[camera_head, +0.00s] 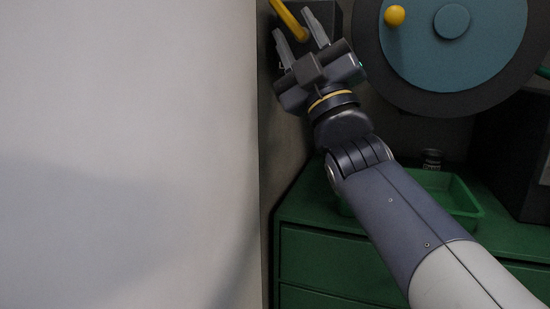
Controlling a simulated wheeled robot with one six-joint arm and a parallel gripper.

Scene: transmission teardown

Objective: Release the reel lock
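A reel (475,50) with a blue-grey face, a dark rim and a round hub fills the upper right. A yellow ball knob (394,15) sits on its face. A yellow lever (287,17) at the top edge runs down to the right from a dark block (329,12); its upper end is cut off. I cannot tell which part is the reel lock. My gripper (298,23) points up at the lever with its two fingers apart. The lever's lower end appears between the fingertips; I cannot tell whether they touch it.
A green cabinet (335,262) with drawers stands below. On it are a green tray (462,195) and a small dark jar (431,158). A dark box (510,150) stands at the right. A pale wall or panel (130,150) fills the left.

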